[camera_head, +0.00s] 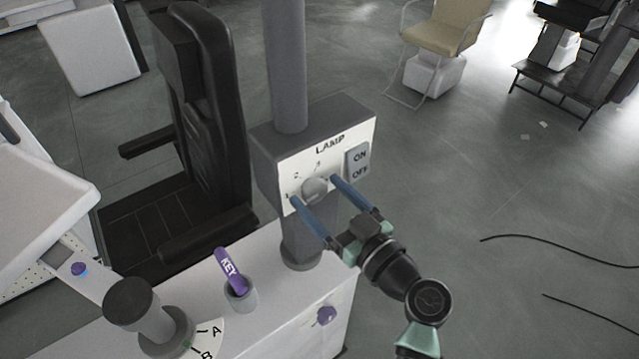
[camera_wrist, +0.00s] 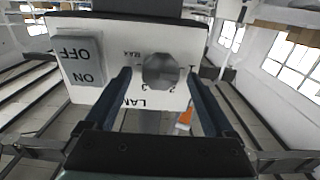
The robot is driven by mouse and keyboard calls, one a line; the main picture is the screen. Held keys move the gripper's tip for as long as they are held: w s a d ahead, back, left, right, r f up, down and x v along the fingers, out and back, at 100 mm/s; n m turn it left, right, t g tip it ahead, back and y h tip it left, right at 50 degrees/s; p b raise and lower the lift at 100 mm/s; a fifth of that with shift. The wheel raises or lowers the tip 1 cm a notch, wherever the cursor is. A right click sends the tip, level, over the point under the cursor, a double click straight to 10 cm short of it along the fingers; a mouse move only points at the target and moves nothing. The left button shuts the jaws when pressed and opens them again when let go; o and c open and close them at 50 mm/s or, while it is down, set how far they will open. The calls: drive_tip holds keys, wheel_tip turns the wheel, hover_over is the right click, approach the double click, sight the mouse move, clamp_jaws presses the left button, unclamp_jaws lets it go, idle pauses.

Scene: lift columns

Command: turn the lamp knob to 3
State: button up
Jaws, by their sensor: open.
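The lamp box (camera_head: 262,150) is a dark grey housing on a column, with a white face lettered LAMP. Its round grey knob (camera_head: 314,190) sits low on that face, with the digits 1 and 2 readable around it. In the wrist view the knob (camera_wrist: 161,71) shows upside down, with a 3 partly visible beside it. My gripper (camera_head: 315,187) is open, with one blue finger on each side of the knob. The fingers reach close to the panel; whether they touch the knob I cannot tell. The knob's pointer direction is not clear.
An ON/OFF rocker switch (camera_head: 358,163) is right of the knob on the same face. A black chair (camera_head: 205,120) stands behind.

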drive_tip(key=shift+w+a, duration=0.35)
drive_tip(key=shift+w, duration=0.05)
drive_tip(key=c, duration=1.4)
drive_tip(key=shift+o, duration=0.2)
